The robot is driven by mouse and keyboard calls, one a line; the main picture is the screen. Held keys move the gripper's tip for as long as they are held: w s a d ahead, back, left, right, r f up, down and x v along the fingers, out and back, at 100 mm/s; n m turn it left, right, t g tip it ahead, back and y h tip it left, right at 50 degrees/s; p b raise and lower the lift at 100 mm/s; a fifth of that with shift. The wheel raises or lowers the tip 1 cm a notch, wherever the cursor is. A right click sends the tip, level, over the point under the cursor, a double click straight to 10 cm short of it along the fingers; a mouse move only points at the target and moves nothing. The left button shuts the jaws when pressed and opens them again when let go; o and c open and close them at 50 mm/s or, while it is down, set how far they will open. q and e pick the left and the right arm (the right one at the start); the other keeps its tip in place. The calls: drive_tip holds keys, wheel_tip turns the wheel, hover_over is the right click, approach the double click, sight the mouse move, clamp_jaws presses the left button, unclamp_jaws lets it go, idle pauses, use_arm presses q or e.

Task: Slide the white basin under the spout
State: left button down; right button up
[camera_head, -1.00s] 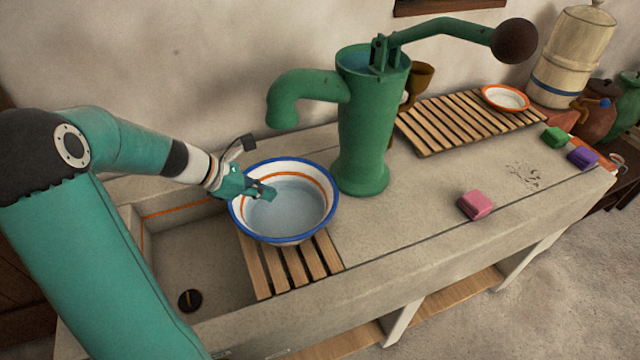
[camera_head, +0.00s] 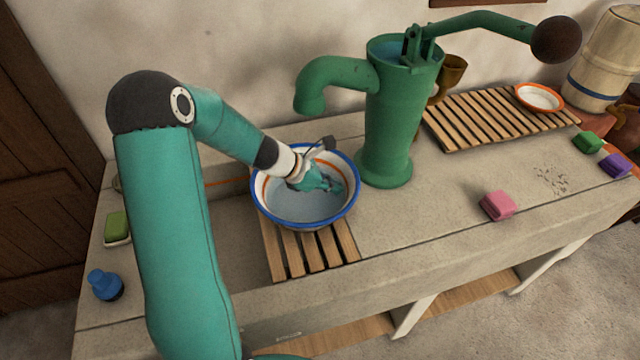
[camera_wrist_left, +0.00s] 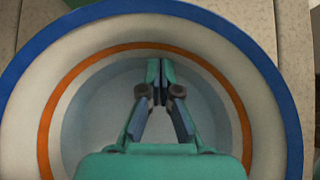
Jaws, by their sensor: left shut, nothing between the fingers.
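The white basin (camera_head: 308,207) has a blue rim and an orange band inside. It sits on the slatted wooden rack (camera_head: 310,254) over the sink, at the foot of the green pump. The pump's spout (camera_head: 310,98) hangs above the back part of the basin in the head view. My left gripper (camera_head: 335,188) is shut and empty, with its fingers down inside the basin. In the left wrist view the shut fingers (camera_wrist_left: 159,84) show inside the basin (camera_wrist_left: 35,100); whether they touch it I cannot tell. My right gripper is not in view.
The green pump (camera_head: 388,140) stands just right of the basin. A pink block (camera_head: 497,205) lies on the counter to the right. A slatted rack (camera_head: 480,120) holds a small dish (camera_head: 539,97). A blue stopper-like item (camera_head: 105,285) and green sponge (camera_head: 117,227) are at left.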

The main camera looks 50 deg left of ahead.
use_arm(q)
drive_tip(key=shift+w+d, duration=0.1)
drive_tip(key=shift+w, duration=0.15)
drive_tip(key=shift+w+d, duration=0.4)
drive_tip(key=shift+w, duration=0.4)
drive_tip(key=shift+s+a, duration=0.1)
drive_tip(key=shift+s, duration=0.05)
drive_tip(key=shift+s+a, duration=0.2)
drive_tip(key=shift+s, duration=0.1)
drive_tip(key=shift+s+a+f, duration=0.1)
drive_tip(key=shift+s+a, duration=0.25)
drive_tip(key=shift+s, duration=0.3)
drive_tip(key=shift+s+a, duration=0.35)
drive_tip(key=shift+s, duration=0.25)
drive_tip(key=v, duration=1)
drive_tip(key=shift+s, duration=0.15)
